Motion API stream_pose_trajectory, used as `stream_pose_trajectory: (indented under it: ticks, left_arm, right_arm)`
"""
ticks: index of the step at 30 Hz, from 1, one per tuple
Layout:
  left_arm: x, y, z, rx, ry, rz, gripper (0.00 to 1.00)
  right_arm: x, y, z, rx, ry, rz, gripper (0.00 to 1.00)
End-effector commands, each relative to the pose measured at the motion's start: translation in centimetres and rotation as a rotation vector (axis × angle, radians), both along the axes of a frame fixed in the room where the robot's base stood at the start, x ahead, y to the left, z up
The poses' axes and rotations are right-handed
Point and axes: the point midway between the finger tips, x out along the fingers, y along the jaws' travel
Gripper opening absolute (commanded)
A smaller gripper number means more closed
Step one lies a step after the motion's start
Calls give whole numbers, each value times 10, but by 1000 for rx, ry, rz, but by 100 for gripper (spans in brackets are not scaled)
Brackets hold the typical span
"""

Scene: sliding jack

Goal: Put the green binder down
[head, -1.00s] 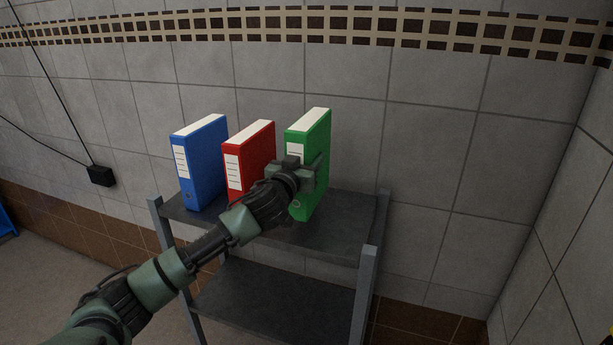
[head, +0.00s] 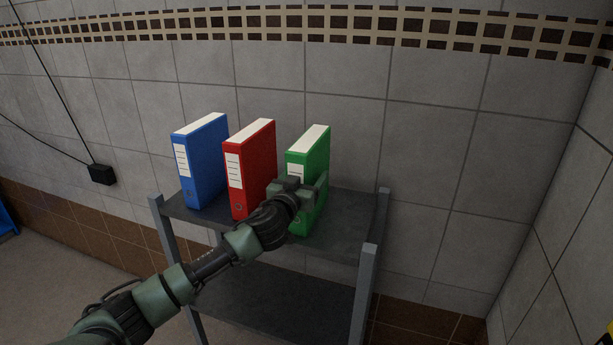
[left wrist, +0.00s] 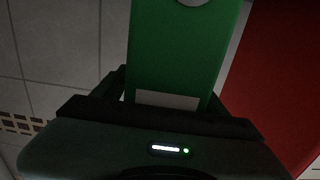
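The green binder (head: 309,153) stands upright at the right end of the row on the shelf's top board (head: 345,226). My left gripper (head: 310,192) is around its spine, with a finger along its right side, and looks shut on it. In the left wrist view the green binder (left wrist: 180,50) sits between the fingers (left wrist: 165,108). The binder's bottom is partly hidden by my wrist, and it looks at or very near the board; I cannot tell whether it touches. My right gripper is not in view.
A red binder (head: 252,165) and a blue binder (head: 203,160) stand upright to the left on the same board. The red one also shows close by in the left wrist view (left wrist: 285,85). A tiled wall (head: 430,120) is behind. The board's right end is clear.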

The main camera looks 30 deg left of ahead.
Motion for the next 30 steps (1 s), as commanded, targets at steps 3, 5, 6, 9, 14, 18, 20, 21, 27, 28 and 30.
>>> stream_pose_trajectory:
  ticks: [3, 5, 6, 9, 14, 18, 20, 21, 27, 28, 30]
  left_arm:
    - [0, 0, 0, 0, 0, 0, 73]
    - [0, 0, 1, 0, 0, 0, 73]
    - [0, 0, 2, 0, -1, 0, 73]
    - [-6, -2, 0, 0, 0, -2, 73]
    - [-31, -8, -1, 0, 2, -3, 73]
    - [-62, -16, -1, 0, 3, -3, 73]
    - [-73, -19, -1, -1, 2, -3, 73]
    - [-81, -20, -1, 0, 1, -3, 73]
    - [-108, -27, 0, -1, 1, -1, 73]
    - [-110, -27, 1, -1, 0, -1, 73]
    - [-114, -28, 1, 0, 0, -1, 73]
  right_arm:
    - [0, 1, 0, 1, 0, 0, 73]
    - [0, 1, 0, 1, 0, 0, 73]
    - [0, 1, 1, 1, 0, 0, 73]
    - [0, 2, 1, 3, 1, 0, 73]
    - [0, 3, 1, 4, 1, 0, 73]
    - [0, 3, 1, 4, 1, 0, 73]
    - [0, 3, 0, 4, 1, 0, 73]
    - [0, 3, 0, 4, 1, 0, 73]
    - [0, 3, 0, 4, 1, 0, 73]
    - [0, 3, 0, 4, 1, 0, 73]
    - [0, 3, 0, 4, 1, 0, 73]
